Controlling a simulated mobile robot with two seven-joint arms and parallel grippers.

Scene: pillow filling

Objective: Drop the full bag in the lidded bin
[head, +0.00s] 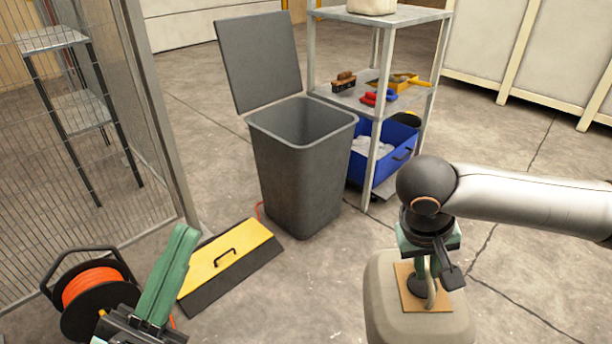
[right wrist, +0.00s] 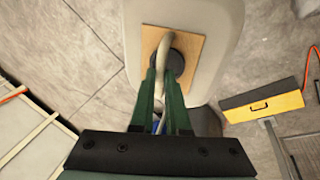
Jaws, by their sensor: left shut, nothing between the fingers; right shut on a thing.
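The lidded bin (head: 300,175) is dark grey and stands upright in the middle of the head view, with its lid (head: 260,60) tipped open and its mouth uncovered. The full bag (head: 390,305) is pale, bulging and block-like, with a tan patch (head: 407,285) and a light loop on top. My right gripper (head: 428,275) is shut on the loop above the bag, to the right of and nearer than the bin. In the right wrist view the bag (right wrist: 205,60) is beyond the green fingers. My left gripper (head: 183,240) is shut and empty at lower left.
An orange cable reel (head: 92,290) stands at lower left beside a mesh fence (head: 90,130). A shelf rack (head: 375,95) with tools and a blue crate (head: 385,160) stands right behind the bin.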

